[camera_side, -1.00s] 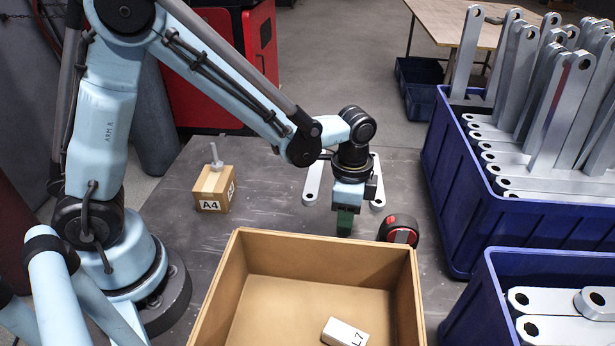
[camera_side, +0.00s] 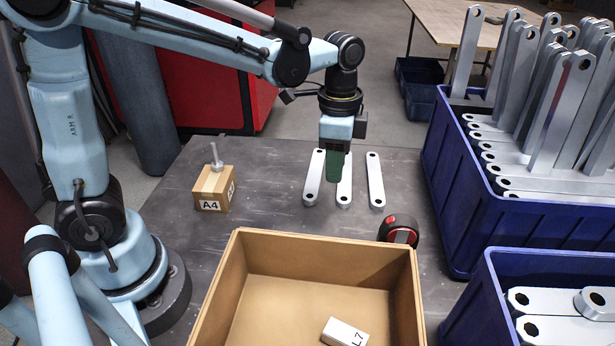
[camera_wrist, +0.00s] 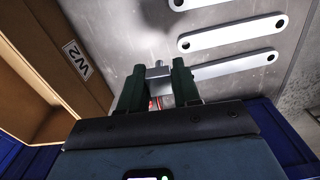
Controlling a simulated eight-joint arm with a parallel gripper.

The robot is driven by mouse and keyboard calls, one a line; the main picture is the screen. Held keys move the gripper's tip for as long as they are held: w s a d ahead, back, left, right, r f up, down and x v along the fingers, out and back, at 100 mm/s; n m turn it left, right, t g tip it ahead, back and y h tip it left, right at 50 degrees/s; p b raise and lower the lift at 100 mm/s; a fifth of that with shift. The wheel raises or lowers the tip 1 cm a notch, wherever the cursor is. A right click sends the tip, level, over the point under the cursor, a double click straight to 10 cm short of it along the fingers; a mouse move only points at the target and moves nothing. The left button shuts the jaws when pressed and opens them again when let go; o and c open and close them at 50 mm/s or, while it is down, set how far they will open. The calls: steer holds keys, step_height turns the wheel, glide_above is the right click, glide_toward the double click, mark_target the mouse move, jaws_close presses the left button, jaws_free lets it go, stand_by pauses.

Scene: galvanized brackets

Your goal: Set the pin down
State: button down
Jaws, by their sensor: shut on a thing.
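My gripper (camera_side: 335,178) hangs fingers down above the table, over the metal brackets in the side view. Its dark green fingers also show in the wrist view (camera_wrist: 158,80). They are shut on a small silver pin (camera_wrist: 158,70), whose narrower end sticks out past the fingertips. In the side view the fingers hide the held pin. Another grey, pin-like piece (camera_side: 214,155) stands upright on a small cardboard block (camera_side: 211,190) marked A4, left of my gripper.
Three flat brackets (camera_side: 375,180) lie on the dark table (camera_side: 270,185). A red and black tape measure (camera_side: 400,230) lies nearby. An open cardboard box (camera_side: 325,257) holding a white L7 block (camera_side: 345,332) is in front. Blue crates (camera_side: 445,195) of brackets stand right.

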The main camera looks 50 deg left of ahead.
steer(key=s+a+n, duration=0.1)
steer(key=s+a, duration=0.2)
steer(key=a, duration=1.2)
steer(key=a+f, duration=0.2)
steer(key=a, duration=0.2)
steer(key=a+f, duration=0.2)
steer(key=a, duration=0.2)
steer(key=a+f, duration=0.2)
steer(key=a, duration=0.2)
steer(key=shift+s, duration=0.1)
steer(key=shift+f, duration=2.05)
steer(key=c, duration=0.8)
jaws_free()
steer(key=shift+f, duration=0.15)
